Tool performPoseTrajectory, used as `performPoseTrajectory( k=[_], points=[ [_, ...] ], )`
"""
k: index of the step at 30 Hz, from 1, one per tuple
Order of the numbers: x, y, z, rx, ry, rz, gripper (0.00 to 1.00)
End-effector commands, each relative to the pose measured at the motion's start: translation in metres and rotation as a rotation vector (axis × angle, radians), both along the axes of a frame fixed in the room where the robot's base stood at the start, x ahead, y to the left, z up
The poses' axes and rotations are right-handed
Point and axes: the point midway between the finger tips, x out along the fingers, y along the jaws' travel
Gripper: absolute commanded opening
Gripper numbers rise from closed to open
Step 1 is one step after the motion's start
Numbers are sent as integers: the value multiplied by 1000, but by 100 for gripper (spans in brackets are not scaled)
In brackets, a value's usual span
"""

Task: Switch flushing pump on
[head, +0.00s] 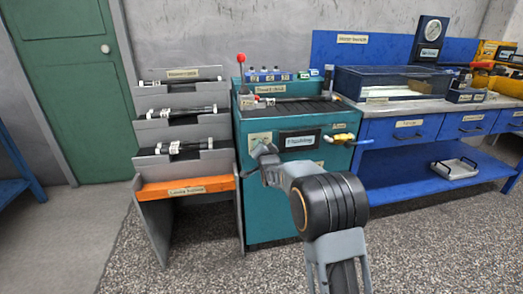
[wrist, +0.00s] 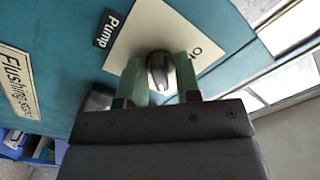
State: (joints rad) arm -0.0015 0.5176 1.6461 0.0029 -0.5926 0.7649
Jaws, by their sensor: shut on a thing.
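The flushing stand (head: 253,220) is a teal cabinet in the middle of the head view. In the wrist view, a dark rounded pump knob (wrist: 161,70) sits on a cream plate (wrist: 150,32) beside a black "Pump" label (wrist: 109,28). My gripper (wrist: 160,78) has its two green fingers on either side of the knob, shut on it. In the head view my gripper (head: 263,155) is at the upper left of the cabinet's front, partly covering the cream plate (head: 260,138). The exact angle of the knob is hard to read.
A "Flushing stand" sign (wrist: 17,85) lies left of the knob. A yellow-handled valve (head: 343,138) sticks out of the cabinet front at right. A grey rack (head: 180,150) with dark rods stands at left, a blue workbench (head: 420,130) at right. The floor in front is clear.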

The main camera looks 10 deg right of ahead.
Motion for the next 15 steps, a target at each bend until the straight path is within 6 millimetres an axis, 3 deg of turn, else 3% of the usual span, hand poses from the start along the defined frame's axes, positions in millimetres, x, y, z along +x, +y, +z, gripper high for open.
performPoseTrajectory(
  k=[15],
  points=[
    [0, 1, 1, 35, -2, 1, 7]
  ],
)
